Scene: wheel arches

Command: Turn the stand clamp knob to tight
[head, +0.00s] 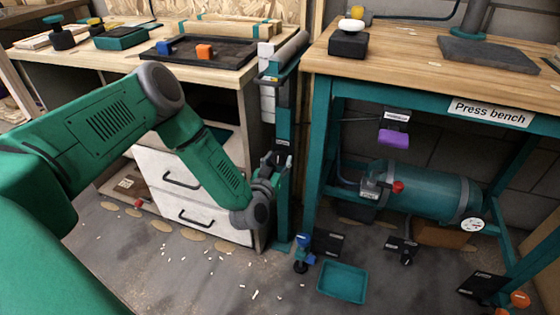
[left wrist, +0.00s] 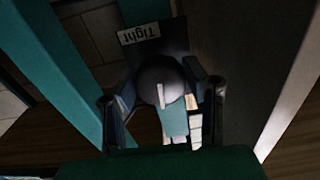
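The stand clamp knob (left wrist: 160,76) is a round dark grey knob with a white pointer mark, seen in the left wrist view. The pointer is on the knob's lower side, away from the upside-down "Tight" label (left wrist: 139,33) above it. My left gripper (left wrist: 160,84) has one finger on each side of the knob, both very close to it. I cannot tell if the fingers press on it. In the head view my left gripper (head: 270,168) is at the teal upright stand (head: 284,130), and the knob is hidden there. My right gripper is out of view.
A white drawer unit (head: 190,180) stands left of the stand, under a wooden bench. The press bench (head: 430,60) is close on the right, with a teal tank (head: 425,190) below. A teal tray (head: 343,282) and several small dark parts lie on the floor.

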